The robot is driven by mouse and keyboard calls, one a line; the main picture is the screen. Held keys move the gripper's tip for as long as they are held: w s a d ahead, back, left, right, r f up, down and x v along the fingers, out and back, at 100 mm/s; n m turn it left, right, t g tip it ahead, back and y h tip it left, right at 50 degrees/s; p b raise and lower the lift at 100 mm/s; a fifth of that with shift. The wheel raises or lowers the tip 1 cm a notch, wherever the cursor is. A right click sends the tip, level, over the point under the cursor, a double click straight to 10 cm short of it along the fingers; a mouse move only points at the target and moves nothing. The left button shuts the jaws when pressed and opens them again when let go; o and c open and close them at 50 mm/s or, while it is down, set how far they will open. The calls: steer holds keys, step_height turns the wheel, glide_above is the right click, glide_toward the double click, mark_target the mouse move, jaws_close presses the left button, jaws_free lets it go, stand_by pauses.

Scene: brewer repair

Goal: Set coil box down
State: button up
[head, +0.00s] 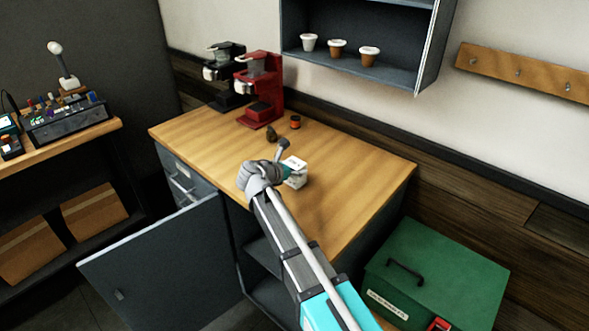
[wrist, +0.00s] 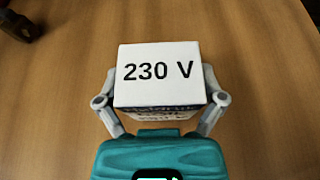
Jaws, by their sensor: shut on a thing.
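The coil box is a small white carton marked "230 V" on its top, with dark blue print on the side. It shows large in the wrist view (wrist: 158,72) and at the middle of the counter in the head view (head: 297,172). My gripper (wrist: 160,92) is shut on the box, one finger on each side of it. In the head view my gripper (head: 286,160) and arm partly cover the box. The box is upright over the wooden counter (head: 350,180). I cannot tell whether its underside touches the wood.
A red brewer (head: 265,88) and a black brewer (head: 222,72) stand at the back left. A small orange-and-dark item (head: 295,122) and a dark item (head: 271,134) lie before the red one. An open cabinet door (head: 165,265) juts out in front. The counter's right side is clear.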

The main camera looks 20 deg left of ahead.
steer(key=shift+f, duration=0.1)
steer(key=o, duration=1)
steer(key=shift+s+r, duration=0.1)
steer(key=shift+r, duration=0.1)
steer(key=p+v, duration=0.4)
steer(key=v, duration=0.7)
steer(key=shift+s+r+p, duration=0.2)
steer(key=shift+s+p, duration=0.15)
steer(key=shift+a, duration=0.15)
